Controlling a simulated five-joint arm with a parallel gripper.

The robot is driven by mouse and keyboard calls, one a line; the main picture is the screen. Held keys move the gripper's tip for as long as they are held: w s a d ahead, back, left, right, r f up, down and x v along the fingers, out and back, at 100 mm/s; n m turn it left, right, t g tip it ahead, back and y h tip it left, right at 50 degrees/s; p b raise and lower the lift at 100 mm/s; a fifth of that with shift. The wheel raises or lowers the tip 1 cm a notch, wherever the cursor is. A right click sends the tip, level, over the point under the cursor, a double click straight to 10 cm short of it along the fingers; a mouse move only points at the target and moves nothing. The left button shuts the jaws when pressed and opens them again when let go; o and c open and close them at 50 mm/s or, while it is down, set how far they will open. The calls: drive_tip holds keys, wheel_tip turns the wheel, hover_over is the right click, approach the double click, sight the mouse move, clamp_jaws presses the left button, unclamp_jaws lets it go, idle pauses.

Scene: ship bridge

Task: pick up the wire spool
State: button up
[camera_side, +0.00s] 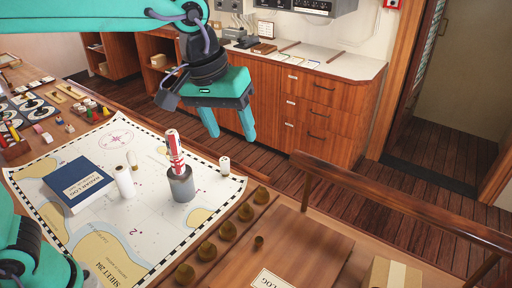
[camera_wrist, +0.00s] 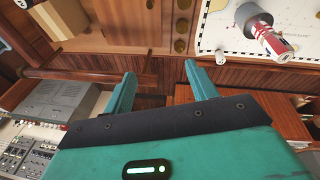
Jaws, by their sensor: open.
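My gripper (camera_side: 230,125) is open and empty, with both fingers pointing down, high above and beyond the chart's back right edge. In the wrist view, its fingers (camera_wrist: 160,70) are apart with nothing between them. I cannot tell for sure which object is the wire spool. A small pale cylinder (camera_side: 224,166) stands near the chart's right edge; it also shows in the wrist view (camera_wrist: 221,57). A larger white cylinder (camera_side: 123,182) stands beside the book, with a small tan and white piece (camera_side: 132,160) behind it.
A grey cup (camera_side: 182,188) holds a red and white striped object (camera_side: 174,148), a tall obstacle on the chart (camera_side: 150,225). A blue book (camera_side: 78,183) lies left. Round brass knobs (camera_side: 228,231) line the right edge. A wooden rail (camera_side: 400,208) and cabinet (camera_side: 310,105) stand beyond.

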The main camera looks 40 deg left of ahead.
drive_tip(key=s+d+f+n+g, duration=0.1)
drive_tip(key=d+f, duration=0.2)
drive_tip(key=d, duration=0.7)
drive_tip(key=s+d+f+n+y, duration=0.1)
drive_tip(key=d+f, duration=0.3)
drive_tip(key=d, duration=0.7)
drive_tip(key=s+d+f+g, duration=0.1)
drive_tip(key=d+f, duration=0.3)
drive_tip(key=d, duration=0.7)
drive_tip(key=shift+s+d+f+n+g, duration=0.1)
drive_tip(key=shift+s+n+g, duration=0.1)
drive_tip(key=shift+s, duration=0.25)
drive_tip(key=shift+s+f+n+g, duration=0.1)
drive_tip(key=shift+s+n, duration=0.1)
drive_tip(key=shift+s, duration=0.25)
drive_tip(key=shift+f, duration=1.3)
drive_tip(key=shift+f, duration=0.1)
drive_tip(key=shift+w+f, duration=0.15)
drive_tip(key=shift+f, duration=2.35)
drive_tip(key=shift+c, duration=0.2)
drive_tip(key=c, duration=1.1)
